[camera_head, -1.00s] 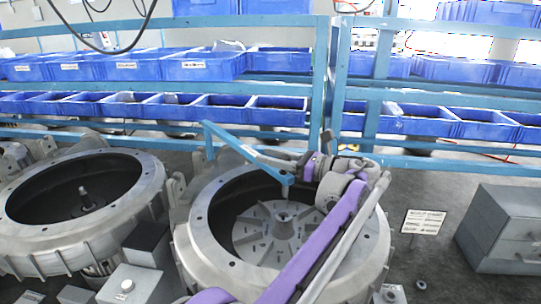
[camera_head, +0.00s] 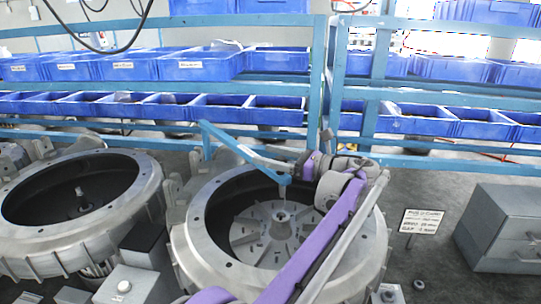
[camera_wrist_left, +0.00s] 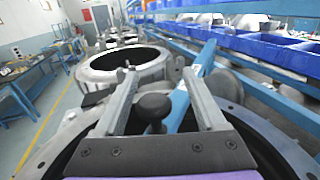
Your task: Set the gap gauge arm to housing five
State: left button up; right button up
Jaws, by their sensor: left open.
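The gap gauge arm (camera_head: 240,148) is a flat blue bar reaching over the right-hand round housing (camera_head: 205,230), its near end above the hub (camera_head: 281,217) inside. In the left wrist view the blue arm (camera_wrist_left: 195,75) runs away between and past my fingers. My left gripper (camera_head: 276,154) is at the housing's far rim, close to the bar. Its two fingers (camera_wrist_left: 160,85) stand apart. A black round knob (camera_wrist_left: 153,106) lies between them near the palm; I cannot tell whether either finger touches it. No housing number is readable. My right gripper is not in view.
Another open housing (camera_head: 140,205) stands at the left. A blue rack (camera_head: 320,90) with blue bins runs behind. A small sign (camera_head: 422,221) and a grey drawer box (camera_head: 500,225) stand at the right. Grey blocks (camera_head: 125,287) sit in front between the housings.

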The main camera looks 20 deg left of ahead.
pick_arm(q)
jog(key=s+d, duration=0.1)
jog(key=d, duration=0.9)
jog(key=shift+s+d, duration=0.25)
jog(key=shift+d, duration=0.15)
